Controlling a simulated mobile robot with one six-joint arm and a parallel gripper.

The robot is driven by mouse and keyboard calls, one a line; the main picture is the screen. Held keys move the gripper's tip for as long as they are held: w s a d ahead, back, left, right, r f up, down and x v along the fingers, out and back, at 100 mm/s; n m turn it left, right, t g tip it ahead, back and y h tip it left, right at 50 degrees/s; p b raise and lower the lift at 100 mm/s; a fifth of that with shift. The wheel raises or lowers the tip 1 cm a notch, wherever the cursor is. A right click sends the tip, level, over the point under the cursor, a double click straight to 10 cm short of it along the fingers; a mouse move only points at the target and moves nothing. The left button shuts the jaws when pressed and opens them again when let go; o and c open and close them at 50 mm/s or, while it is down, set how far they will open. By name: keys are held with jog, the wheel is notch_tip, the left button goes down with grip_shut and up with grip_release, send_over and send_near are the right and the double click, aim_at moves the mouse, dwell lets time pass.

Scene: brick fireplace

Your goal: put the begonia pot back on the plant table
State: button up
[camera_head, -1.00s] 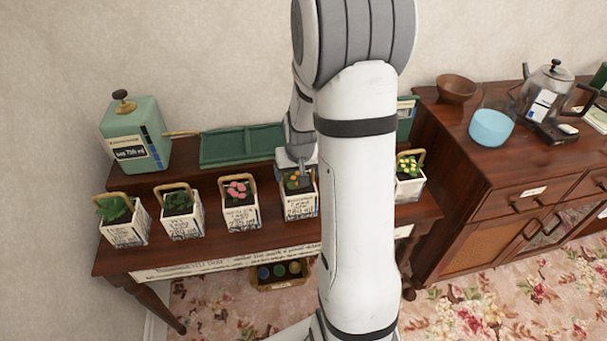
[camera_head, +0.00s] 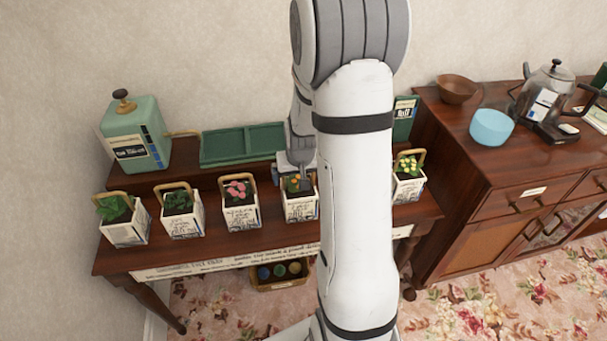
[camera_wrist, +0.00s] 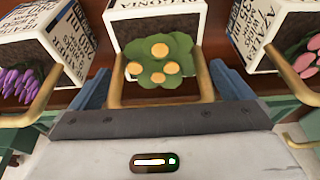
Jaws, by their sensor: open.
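The begonia pot (camera_head: 299,206) is a white, printed square pot with orange flowers and a tan handle. It stands upright on the front shelf of the plant table (camera_head: 225,246), between the pink-flowered pot and my arm. In the wrist view, the begonia pot (camera_wrist: 160,15) is straight ahead, with its name partly readable. My gripper (camera_wrist: 160,92) is open, its blue-grey fingers on either side of the handle and apart from it. In the head view, my gripper (camera_head: 297,170) is just above and behind the begonia pot.
The pink-flowered pot (camera_head: 241,212) and two leafy pots stand to the left. A yellow-flowered pot (camera_head: 408,185) stands right of my arm. A purple-flowered pot (camera_wrist: 40,60) is close by in the wrist view. A green tray (camera_head: 242,145) lies behind.

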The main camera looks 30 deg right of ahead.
aim_at(301, 194)
jog(key=d+v, duration=0.1)
jog(key=v, duration=1)
jog(key=s+a+r+n, duration=0.1)
jog(key=s+a+r, duration=0.2)
jog(key=s+a, duration=0.3)
jog(key=s+a+r+n+y, duration=0.1)
jog(key=s+a+r+n, duration=0.1)
jog(key=s+a+r, duration=0.2)
jog(key=s+a, duration=0.3)
jog(key=s, duration=0.3)
jog(key=shift+s+r+g, duration=0.25)
jog(key=shift+s+g, duration=0.05)
jog(key=shift+s, duration=0.1)
jog(key=shift+w, duration=0.1)
